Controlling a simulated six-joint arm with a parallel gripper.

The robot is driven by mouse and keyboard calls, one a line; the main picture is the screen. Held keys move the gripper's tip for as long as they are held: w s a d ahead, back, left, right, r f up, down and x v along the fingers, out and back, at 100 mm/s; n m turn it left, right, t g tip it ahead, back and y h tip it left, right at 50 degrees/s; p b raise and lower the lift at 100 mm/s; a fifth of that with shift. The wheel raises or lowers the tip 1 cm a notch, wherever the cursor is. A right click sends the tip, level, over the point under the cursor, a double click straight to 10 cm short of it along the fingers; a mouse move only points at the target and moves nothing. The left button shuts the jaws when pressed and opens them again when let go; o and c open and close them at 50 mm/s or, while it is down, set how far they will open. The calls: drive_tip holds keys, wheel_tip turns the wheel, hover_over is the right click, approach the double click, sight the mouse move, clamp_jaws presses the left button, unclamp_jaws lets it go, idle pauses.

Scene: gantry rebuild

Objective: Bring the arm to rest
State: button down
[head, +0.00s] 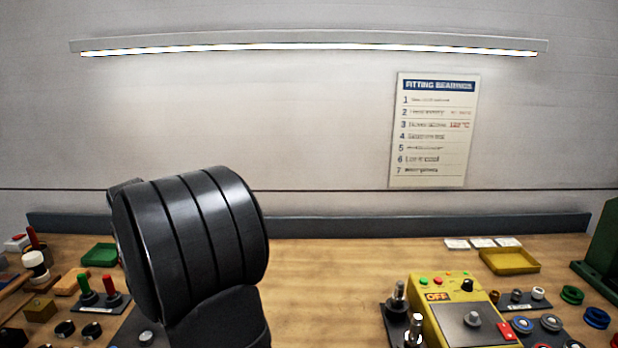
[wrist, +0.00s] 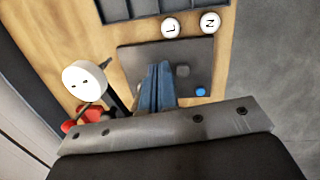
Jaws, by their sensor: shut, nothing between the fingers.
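My gripper (wrist: 158,68) shows in the wrist view, its two blue-grey fingers together with nothing between them. They appear over a dark plate (wrist: 195,60) on the wooden bench; whether they touch it I cannot tell. In the head view a large black ribbed part of my arm stands at the left middle and hides the bench behind it. My gripper does not show there.
The wrist view shows a white round dial (wrist: 84,81), a red part (wrist: 85,115) and a dark compartment tray (wrist: 150,8). The head view shows a yellow control box (head: 430,310), a yellow tray (head: 510,262) and a green tray (head: 100,255). The bench middle (head: 335,275) is clear.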

drive_tip(key=s+a+f+n+t, duration=0.3)
drive_tip(key=a+f+n+t, duration=0.1)
drive_tip(key=a, duration=0.5)
drive_tip(key=shift+n+t, duration=0.8)
drive_tip(key=shift+t, duration=0.1)
